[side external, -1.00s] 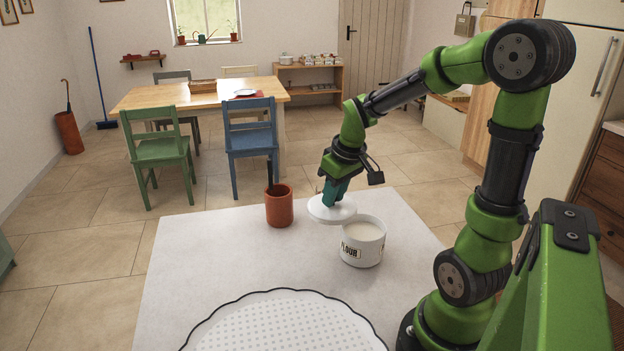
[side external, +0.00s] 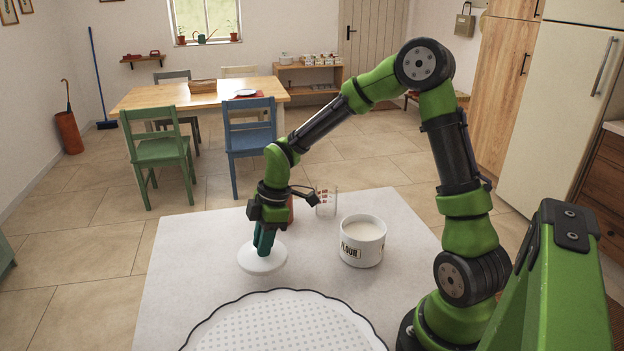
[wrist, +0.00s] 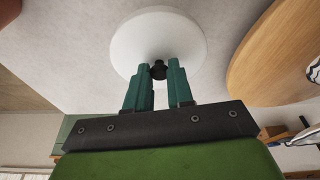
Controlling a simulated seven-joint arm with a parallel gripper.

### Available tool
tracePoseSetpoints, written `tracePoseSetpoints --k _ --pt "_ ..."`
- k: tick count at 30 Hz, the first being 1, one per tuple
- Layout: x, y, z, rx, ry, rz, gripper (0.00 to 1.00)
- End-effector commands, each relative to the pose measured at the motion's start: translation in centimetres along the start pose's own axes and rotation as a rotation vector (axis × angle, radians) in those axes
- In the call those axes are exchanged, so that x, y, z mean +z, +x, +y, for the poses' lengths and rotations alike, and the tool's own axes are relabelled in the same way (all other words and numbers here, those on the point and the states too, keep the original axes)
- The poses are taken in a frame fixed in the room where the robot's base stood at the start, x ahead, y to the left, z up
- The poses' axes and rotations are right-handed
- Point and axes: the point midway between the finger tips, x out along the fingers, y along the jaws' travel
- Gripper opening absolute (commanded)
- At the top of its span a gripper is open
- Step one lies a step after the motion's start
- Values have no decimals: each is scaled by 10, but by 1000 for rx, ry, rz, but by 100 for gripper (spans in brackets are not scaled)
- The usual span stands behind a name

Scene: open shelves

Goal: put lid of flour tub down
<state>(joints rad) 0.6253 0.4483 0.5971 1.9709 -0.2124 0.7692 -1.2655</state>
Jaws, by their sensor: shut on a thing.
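The white round lid (side external: 247,262) is at the left of the flour tub, low over or on the pale table surface; I cannot tell whether it touches. My gripper (side external: 264,252) is above the lid, pointing down, with its teal fingers shut on the lid's dark knob. The wrist view shows the lid (wrist: 135,45) and the fingers (wrist: 158,72) on either side of the knob. The white flour tub (side external: 362,242) stands upright and open, with pale flour visible inside.
A clear measuring cup (side external: 326,201) with red marks stands behind the tub. A terracotta pot is mostly hidden behind my gripper. A wooden round board (wrist: 275,60) shows in the wrist view.

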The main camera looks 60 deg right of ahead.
Motion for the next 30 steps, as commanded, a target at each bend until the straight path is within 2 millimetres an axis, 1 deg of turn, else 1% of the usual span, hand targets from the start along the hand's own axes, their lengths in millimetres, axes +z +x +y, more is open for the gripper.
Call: tracePoseSetpoints --k 1,5,9,12,23,24,29,30 --pt "1 6 0 -2 0 0 0" --pt "5 17 0 -1 0 -1 0" --pt "10 38 0 -3 2 0 0" --pt "12 46 0 0 1 0 0" --pt "14 49 0 1 3 0 0" --pt "14 50 0 1 3 0 23" --pt "14 49 0 2 3 0 47" --pt "14 49 0 2 3 0 47"
